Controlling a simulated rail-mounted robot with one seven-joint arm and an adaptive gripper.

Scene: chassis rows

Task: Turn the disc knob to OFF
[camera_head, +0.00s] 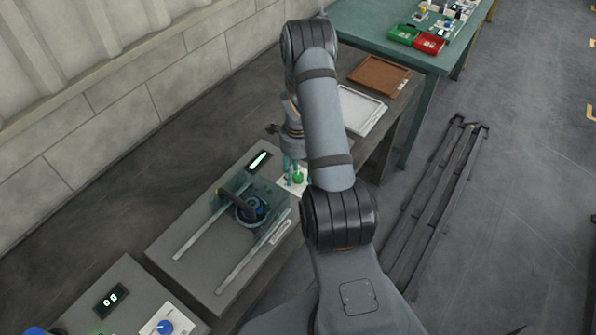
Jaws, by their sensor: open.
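A green round knob (298,178) sits on a white plate (283,187) at the right end of the middle grey chassis. My gripper (291,167) is right by this plate, with its teal fingers pointing down close to the knob. The fingers look open, with nothing seen held; whether they touch the knob is not clear. A blue round knob (164,327) sits on another white plate at the lower left, well away from my gripper. No OFF marking is readable on either plate, and my arm hides part of the area right of the green knob.
The middle chassis (175,228) carries a lit green display, two rails, and a dark handle with a blue round part (250,209) under a teal see-through cover. A lower-left chassis (120,270) has a numeric display. A white tray (362,110) and brown tray (379,76) lie beyond.

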